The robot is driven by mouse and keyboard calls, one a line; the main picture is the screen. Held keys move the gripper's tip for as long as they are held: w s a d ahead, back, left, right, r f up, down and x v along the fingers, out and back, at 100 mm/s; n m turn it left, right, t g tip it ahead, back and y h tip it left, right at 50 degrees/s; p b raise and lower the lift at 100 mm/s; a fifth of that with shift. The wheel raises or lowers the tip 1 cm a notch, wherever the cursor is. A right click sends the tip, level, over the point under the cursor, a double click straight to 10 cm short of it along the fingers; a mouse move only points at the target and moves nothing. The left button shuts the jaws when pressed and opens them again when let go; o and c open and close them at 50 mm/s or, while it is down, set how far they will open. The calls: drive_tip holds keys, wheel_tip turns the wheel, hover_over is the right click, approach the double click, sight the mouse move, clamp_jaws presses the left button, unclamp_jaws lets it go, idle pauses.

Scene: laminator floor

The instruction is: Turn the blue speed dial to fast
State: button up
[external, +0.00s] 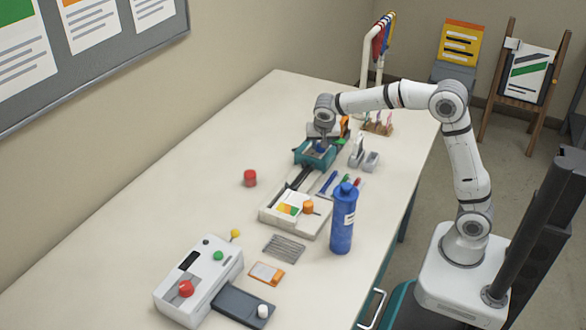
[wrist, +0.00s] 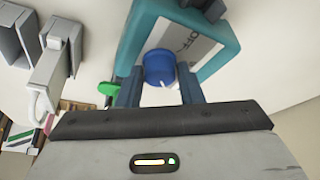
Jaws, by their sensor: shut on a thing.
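The blue speed dial (wrist: 159,67) sits on the face of a teal machine (wrist: 222,50), which has a light label plate reading "OFF". The dial is mostly hidden there by my gripper. I cannot read a fast mark on the label.
A green lever (wrist: 108,88) sticks out beside the machine. Grey holders (external: 357,152) stand to its right. A blue bottle (external: 342,222), a white trimmer (external: 275,216) and a white laminator (external: 192,283) stand nearer. The table's left side is mostly clear around a red knob (external: 250,178).

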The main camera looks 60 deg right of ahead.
drive_tip(key=shift+f+m+g, duration=0.1)
drive_tip(key=shift+m+g, duration=0.4)
drive_tip(key=shift+m, duration=0.7)
drive_tip(key=o, duration=1)
drive_tip(key=shift+c, duration=0.2)
drive_tip(key=v, duration=0.7)
drive_tip(key=shift+w+a, duration=0.1)
drive_tip(key=shift+a, duration=0.05)
drive_tip(key=shift+a+r, duration=0.15)
drive_tip(key=shift+r, duration=0.25)
